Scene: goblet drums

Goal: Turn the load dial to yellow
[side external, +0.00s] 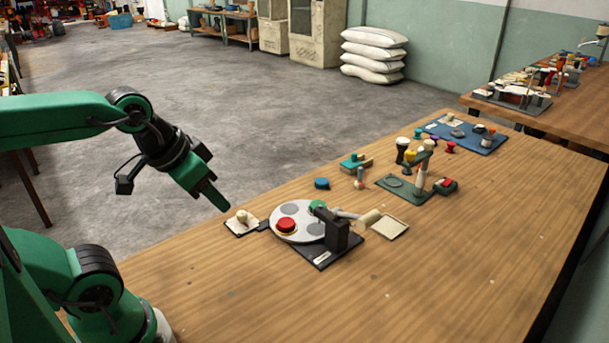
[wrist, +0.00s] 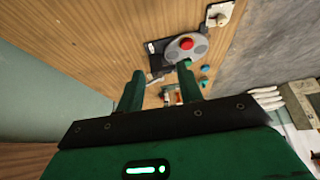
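A cream knob on a pale square plate (side external: 241,221) sits at the left end of a station on the table; it looks like the load dial, and no yellow mark can be made out on it. It also shows at the top of the wrist view (wrist: 220,14). Beside it is a round grey plate (side external: 291,207) with pale discs, a red dome (side external: 286,224) and a green piece. My gripper (side external: 222,206) hangs in the air near the knob's side of the station, apart from it. In the wrist view its two fingers (wrist: 161,72) are spread with nothing between them.
A black block (side external: 338,232) and a pale tray (side external: 389,227) stand right of the round plate. A blue puck (side external: 321,183) lies behind it. Farther back are a green stand (side external: 405,189), several coloured goblet shapes and a blue board (side external: 466,137). The front tabletop (side external: 400,290) is clear.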

